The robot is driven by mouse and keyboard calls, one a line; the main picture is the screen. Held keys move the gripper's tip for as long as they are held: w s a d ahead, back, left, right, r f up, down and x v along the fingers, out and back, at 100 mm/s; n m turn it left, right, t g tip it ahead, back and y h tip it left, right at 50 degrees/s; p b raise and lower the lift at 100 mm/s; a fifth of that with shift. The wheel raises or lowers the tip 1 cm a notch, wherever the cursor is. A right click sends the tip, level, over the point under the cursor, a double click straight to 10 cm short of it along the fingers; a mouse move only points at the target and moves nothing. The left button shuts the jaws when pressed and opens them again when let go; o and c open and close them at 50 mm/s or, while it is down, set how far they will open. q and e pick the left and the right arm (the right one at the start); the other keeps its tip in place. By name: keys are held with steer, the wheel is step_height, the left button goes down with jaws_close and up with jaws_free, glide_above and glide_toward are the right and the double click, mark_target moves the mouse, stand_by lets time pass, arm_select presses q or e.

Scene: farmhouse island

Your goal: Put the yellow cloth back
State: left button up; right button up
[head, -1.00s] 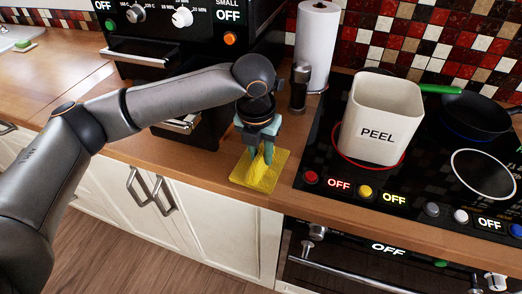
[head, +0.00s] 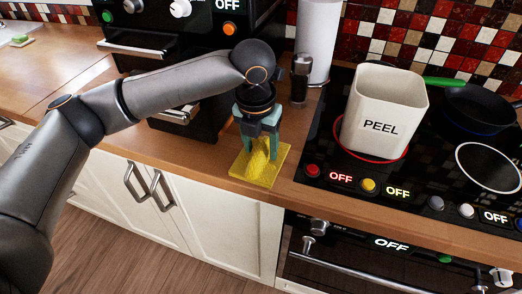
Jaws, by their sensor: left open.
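The yellow cloth (head: 262,172) lies on the wooden counter near its front edge, just left of the cooktop. Its middle is bunched up into a ridge and the rest is flat. My left gripper (head: 260,146) points down over the cloth, open, with its fingers apart on either side of the raised fold. I cannot tell whether the fingertips touch the cloth. My right gripper is not in view.
A white bin marked PEEL (head: 382,112) stands on the black cooktop (head: 428,170), with a dark pan (head: 478,110) to its right. A dark grinder (head: 300,80) and a paper towel roll (head: 317,40) stand behind the cloth. The counter at left (head: 60,75) is mostly clear.

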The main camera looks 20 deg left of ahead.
mark_target(260, 155)
arm_select(q)
step_height(260, 155, up, 12)
steer(key=s, duration=0.2)
steer(key=shift+d+p, duration=0.25)
steer(key=shift+p, duration=0.2)
steer(key=shift+s, duration=0.1)
